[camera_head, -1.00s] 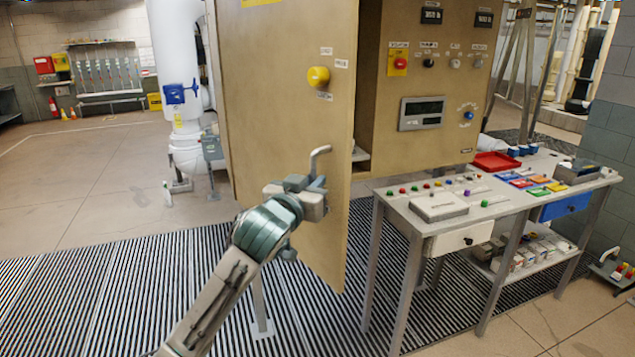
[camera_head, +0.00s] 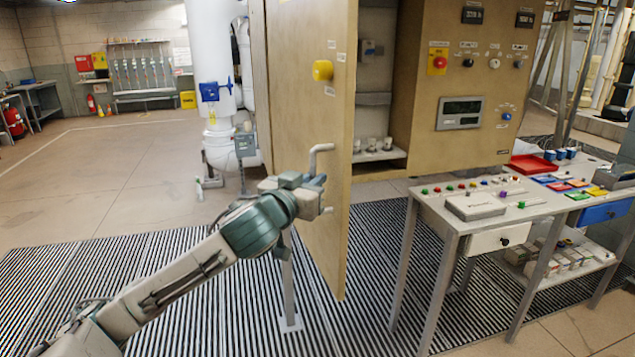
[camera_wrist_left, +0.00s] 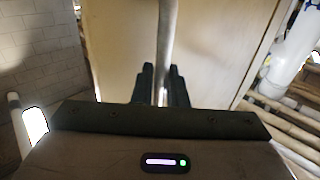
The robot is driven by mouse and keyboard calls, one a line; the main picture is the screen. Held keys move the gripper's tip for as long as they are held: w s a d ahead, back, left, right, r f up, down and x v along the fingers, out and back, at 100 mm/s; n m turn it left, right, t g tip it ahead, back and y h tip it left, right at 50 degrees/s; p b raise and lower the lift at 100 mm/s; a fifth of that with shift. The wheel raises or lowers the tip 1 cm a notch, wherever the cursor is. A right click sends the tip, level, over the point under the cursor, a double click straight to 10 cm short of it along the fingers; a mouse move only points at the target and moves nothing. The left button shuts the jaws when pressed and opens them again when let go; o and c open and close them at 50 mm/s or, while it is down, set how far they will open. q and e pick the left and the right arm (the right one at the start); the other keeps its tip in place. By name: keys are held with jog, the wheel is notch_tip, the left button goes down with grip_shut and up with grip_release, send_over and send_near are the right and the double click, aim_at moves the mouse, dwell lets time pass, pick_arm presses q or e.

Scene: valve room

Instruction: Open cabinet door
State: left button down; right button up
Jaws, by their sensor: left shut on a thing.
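The tan cabinet door (camera_head: 308,110) stands swung open in the head view, with a yellow knob (camera_head: 323,70) on its face and a metal bar handle (camera_head: 320,150) below the knob. My left gripper (camera_head: 318,185) is at the handle. In the left wrist view the dark fingers (camera_wrist_left: 161,85) are closed around the silver bar (camera_wrist_left: 167,45), with the door panel (camera_wrist_left: 215,50) behind it. The fingertips are partly hidden in the head view. The cabinet body (camera_head: 425,120) shows an opening with shelves (camera_head: 373,98) inside. My right gripper is not in view.
A metal table (camera_head: 440,205) with buttons, a red tray (camera_head: 532,166) and coloured plates stands right of the door. A white pipe (camera_head: 212,60) with a blue valve stands behind the door at left. The striped floor mat (camera_head: 200,290) is clear at left.

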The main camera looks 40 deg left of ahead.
pick_arm(q)
jog(key=shift+a, duration=0.2)
jog(key=shift+r, duration=0.1)
jog(key=c, duration=1.5)
grip_release()
jog(key=shift+c, duration=0.2)
jog(key=shift+a+f, duration=0.2)
